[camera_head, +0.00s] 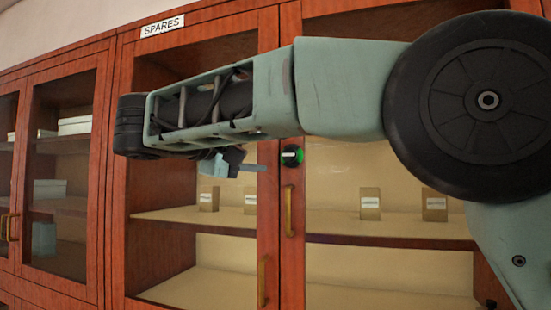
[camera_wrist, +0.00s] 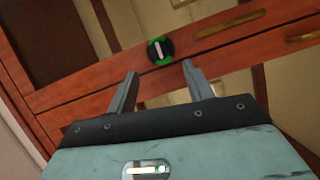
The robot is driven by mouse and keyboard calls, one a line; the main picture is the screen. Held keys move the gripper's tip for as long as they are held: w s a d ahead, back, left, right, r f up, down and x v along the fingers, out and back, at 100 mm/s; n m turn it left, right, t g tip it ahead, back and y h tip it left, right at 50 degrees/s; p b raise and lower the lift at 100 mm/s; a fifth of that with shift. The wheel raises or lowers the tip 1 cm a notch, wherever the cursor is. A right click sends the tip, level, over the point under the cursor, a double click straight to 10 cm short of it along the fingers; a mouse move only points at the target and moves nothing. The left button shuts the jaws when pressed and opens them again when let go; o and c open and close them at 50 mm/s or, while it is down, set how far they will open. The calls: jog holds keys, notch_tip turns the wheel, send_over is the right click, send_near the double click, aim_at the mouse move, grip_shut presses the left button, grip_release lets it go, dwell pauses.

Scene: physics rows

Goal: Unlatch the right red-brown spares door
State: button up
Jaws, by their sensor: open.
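The right red-brown spares door (camera_head: 292,248) is closed, with a glass panel and a brass handle (camera_head: 289,210). Above the handle sits a round black latch knob (camera_head: 291,155) with green marks and a pale bar, which lies roughly across the door stile. The knob also shows in the wrist view (camera_wrist: 160,50), just beyond the fingertips and between their lines. My gripper (camera_head: 257,168) is open and empty, left of the knob in the head view. In the wrist view its two fingers (camera_wrist: 160,76) are spread, apparently clear of the knob.
The left spares door (camera_head: 268,215) has its own brass handle (camera_head: 263,282) lower down. A SPARES sign (camera_head: 162,27) is above it. Small labelled boxes (camera_head: 370,203) stand on shelves behind the glass. Another cabinet (camera_head: 62,180) stands at left. My arm covers the upper right.

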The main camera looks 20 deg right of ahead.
jog(key=v, duration=0.9)
jog(key=shift+s+a+b, duration=0.2)
jog(key=shift+a+b, duration=0.05)
jog(key=shift+b, duration=0.05)
jog(key=d+f+n+g+y, duration=0.1)
jog(key=d+f+n+y, duration=0.2)
jog(key=f, duration=0.7)
jog(key=d+f+n+g+y, duration=0.2)
jog(key=f+n+y, duration=0.25)
jog(key=f, duration=0.65)
jog(key=s+d+f+m+g+y, duration=0.2)
jog(key=s+f+g+y, duration=0.1)
jog(key=s+f, duration=0.7)
jog(key=s+d+f+m+g+y, duration=0.2)
jog(key=s+f+y, duration=0.3)
jog(key=s+f, duration=0.6)
jog(key=s+g, duration=0.1)
jog(key=s, duration=0.2)
jog(key=shift+s+d+f+m, duration=0.2)
jog(key=shift+s+f+m, duration=0.1)
jog(key=shift+m, duration=0.05)
